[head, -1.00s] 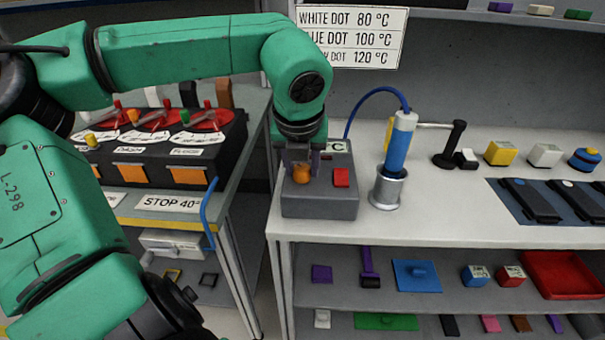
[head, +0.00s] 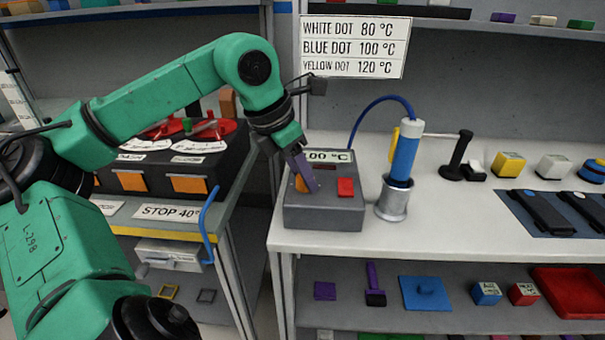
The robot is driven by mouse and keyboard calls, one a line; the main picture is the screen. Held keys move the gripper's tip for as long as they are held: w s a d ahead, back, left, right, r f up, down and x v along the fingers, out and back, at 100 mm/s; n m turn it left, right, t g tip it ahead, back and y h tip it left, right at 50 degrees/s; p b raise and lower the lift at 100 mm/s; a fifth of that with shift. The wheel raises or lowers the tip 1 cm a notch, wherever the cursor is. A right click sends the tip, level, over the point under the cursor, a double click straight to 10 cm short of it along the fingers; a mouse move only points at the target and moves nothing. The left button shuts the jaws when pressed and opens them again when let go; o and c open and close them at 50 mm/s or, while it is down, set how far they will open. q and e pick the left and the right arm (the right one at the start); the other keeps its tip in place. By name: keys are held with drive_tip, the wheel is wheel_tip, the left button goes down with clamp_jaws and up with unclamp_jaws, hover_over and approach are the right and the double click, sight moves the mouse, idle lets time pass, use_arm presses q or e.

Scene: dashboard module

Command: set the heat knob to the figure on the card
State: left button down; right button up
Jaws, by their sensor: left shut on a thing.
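The grey heat box (head: 325,216) stands at the left end of the white bench. Its display (head: 336,156) reads "00 °C" at its visible end; the first digit is partly hidden by my gripper. My left gripper (head: 304,181) comes down tilted and is shut on the orange knob (head: 299,184), mostly hidden behind the fingers. A red button (head: 345,187) sits right of it. The card (head: 354,47) lists white dot 80 °C, blue dot 100 °C and yellow dot 120 °C. My right gripper is out of view.
A blue tool (head: 405,152) with a cable stands in a metal holder (head: 392,201) just right of the box. Black bars (head: 535,208) with small bluish spots lie on a dark mat farther right. A black control box (head: 190,168) stands left.

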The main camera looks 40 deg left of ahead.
use_arm(q)
drive_tip(key=m+h+p, duration=0.1)
drive_tip(key=m, duration=0.1)
drive_tip(key=shift+r+m, duration=0.15)
drive_tip(key=shift+m, duration=0.25)
drive_tip(key=shift+w+a+m+g+h+p, duration=0.1)
drive_tip(key=shift+m+g+h+p, duration=0.3)
drive_tip(key=shift+m, duration=0.5)
drive_tip(key=m+g+p, duration=0.1)
drive_tip(key=m+p, duration=0.2)
drive_tip(key=m+g+h+p, duration=0.1)
drive_tip(key=m+p, duration=0.1)
drive_tip(key=p, duration=0.2)
drive_tip(key=shift+w+r+m, duration=0.1)
drive_tip(key=shift+r+m, duration=0.05)
drive_tip(key=shift+m, duration=0.25)
drive_tip(key=shift+a+f+m+p, duration=0.1)
drive_tip(key=shift+f+m+p, duration=0.2)
drive_tip(key=shift+m+p, duration=0.55)
drive_tip(key=shift+c, duration=2.1)
unclamp_jaws()
drive_tip(key=shift+g, duration=0.3)
